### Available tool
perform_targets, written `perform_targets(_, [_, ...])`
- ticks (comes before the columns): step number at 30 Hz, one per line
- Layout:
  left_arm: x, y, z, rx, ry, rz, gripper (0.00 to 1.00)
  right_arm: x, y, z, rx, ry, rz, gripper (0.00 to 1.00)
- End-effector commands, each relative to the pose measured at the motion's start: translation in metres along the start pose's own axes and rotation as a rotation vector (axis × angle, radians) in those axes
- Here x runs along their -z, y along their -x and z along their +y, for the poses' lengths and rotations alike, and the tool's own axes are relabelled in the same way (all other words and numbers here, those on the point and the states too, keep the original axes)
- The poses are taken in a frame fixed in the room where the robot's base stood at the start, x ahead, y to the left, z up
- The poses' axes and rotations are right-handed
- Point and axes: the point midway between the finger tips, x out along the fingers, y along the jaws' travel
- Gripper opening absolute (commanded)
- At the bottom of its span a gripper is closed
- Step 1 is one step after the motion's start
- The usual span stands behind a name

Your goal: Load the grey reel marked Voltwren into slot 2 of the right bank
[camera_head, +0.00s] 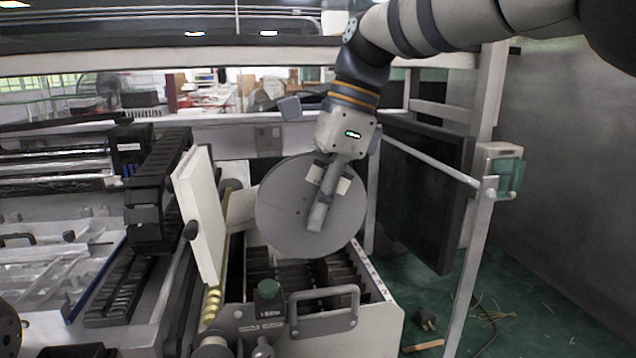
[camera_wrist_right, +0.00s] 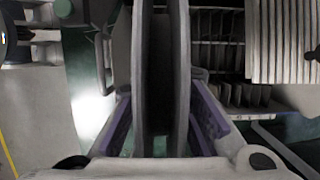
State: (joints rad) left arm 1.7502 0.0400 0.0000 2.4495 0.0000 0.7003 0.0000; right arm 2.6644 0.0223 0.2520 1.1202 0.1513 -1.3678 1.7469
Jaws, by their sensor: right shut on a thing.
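My right gripper (camera_head: 316,218) is shut on a large grey reel (camera_head: 280,215), with a finger lying across its round face. The reel hangs upright above a slotted bank (camera_head: 372,290) with dark dividers; its lower edge is close over the dividers, and I cannot tell whether it enters a slot. In the right wrist view the reel (camera_wrist_right: 183,60) shows edge-on as two flanges with a dark gap, between the purple-sided fingers of the gripper (camera_wrist_right: 160,115). Dividers (camera_wrist_right: 215,45) show beside it. No Voltwren lettering or slot number is legible. My left gripper is not in view.
A pale upright panel (camera_head: 200,215) with a dark knob stands close left of the reel. A frame post (camera_head: 468,275) rises at right. Black feeder-like units (camera_head: 150,200) stand at left.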

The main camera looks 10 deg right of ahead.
Motion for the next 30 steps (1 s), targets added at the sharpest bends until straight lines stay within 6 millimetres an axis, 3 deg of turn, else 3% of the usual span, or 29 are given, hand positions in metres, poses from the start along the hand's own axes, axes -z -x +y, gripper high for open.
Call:
perform_targets(6, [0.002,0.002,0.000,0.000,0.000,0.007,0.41,0.018,-0.054,0.002,0.000,0.000,-0.015,0.00])
perform_targets(10, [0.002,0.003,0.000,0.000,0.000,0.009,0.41,0.026,-0.079,0.005,0.000,0.004,-0.021,0.00])
perform_targets(24, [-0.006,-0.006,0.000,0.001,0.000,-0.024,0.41,0.039,-0.121,0.007,-0.005,0.006,-0.024,0.00])
perform_targets(30, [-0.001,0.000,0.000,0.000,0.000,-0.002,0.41,0.038,-0.117,0.007,0.005,0.009,-0.023,0.00])
